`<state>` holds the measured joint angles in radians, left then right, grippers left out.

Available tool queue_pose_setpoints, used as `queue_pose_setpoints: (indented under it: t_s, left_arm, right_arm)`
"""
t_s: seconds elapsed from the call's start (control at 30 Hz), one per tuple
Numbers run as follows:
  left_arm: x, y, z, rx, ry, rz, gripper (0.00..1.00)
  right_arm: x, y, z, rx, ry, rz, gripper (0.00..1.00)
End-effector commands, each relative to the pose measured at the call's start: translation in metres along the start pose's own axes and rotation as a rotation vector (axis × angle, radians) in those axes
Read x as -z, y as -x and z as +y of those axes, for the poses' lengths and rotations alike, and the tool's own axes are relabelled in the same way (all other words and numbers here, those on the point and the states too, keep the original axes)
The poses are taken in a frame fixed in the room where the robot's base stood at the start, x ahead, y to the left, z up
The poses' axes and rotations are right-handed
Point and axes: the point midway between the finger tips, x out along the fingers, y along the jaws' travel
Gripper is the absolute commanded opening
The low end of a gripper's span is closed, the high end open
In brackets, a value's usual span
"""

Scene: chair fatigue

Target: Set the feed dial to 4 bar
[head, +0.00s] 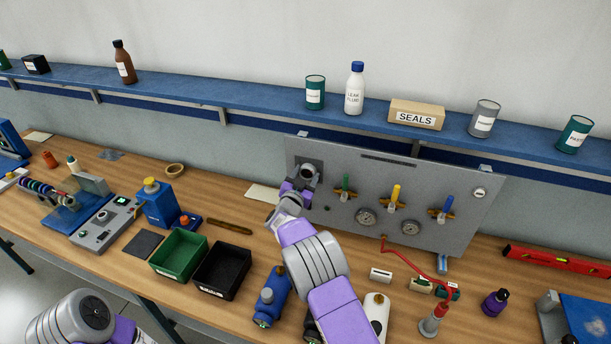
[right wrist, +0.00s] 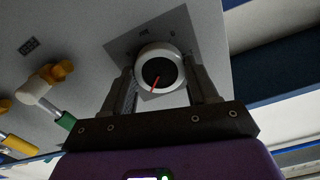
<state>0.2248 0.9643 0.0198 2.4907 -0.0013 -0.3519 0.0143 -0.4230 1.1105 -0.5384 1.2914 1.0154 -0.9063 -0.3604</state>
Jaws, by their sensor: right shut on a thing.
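The feed dial (head: 309,170) is a round knob at the upper left of the grey panel (head: 450,190). In the right wrist view the dial (right wrist: 160,69) has a pale rim, a dark face and a red pointer aimed down and slightly left in that picture. My right gripper (head: 303,182) is at the dial, and in the right wrist view its fingers (right wrist: 164,88) stand on either side of the knob, shut on it. Scale marks around the dial cannot be read. Part of my left arm shows at the lower left, but its gripper is out of view.
A blue shelf (head: 250,101) runs above. Green (head: 178,256) and black bins (head: 221,271) and a blue bottle-like part (head: 271,297) stand on the bench near my right arm.

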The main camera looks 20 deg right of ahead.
Motion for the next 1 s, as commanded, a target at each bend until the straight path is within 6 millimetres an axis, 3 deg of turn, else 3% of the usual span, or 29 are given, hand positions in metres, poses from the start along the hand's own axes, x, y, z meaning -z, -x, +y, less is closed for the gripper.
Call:
queue_pose_setpoints:
  t_s: [0.6, 0.63, 0.7, 0.8, 1.0]
  left_arm:
    - [-0.0001, 0.0017, 0.0006, 0.000, 0.000, 0.000, 0.00]
    - [-0.0001, 0.0017, 0.0006, 0.000, 0.000, 0.000, 0.00]
    - [-0.0001, 0.0017, 0.0006, 0.000, 0.000, 0.000, 0.00]
    - [-0.0001, 0.0017, 0.0006, 0.000, 0.000, 0.000, 0.00]
    - [-0.0001, 0.0017, 0.0006, 0.000, 0.000, 0.000, 0.00]
  right_arm:
    - [0.0000, 0.0001, -0.0003, 0.000, 0.049, 0.000, 0.28]
    - [0.0000, 0.0001, -0.0003, 0.000, 0.049, 0.000, 0.60]
    - [0.0000, 0.0001, -0.0003, 0.000, 0.049, 0.000, 0.71]
    - [-0.0001, 0.0001, -0.0003, 0.000, 0.049, 0.000, 0.84]
    - [-0.0001, 0.0000, -0.0001, 0.000, 0.049, 0.000, 0.84]
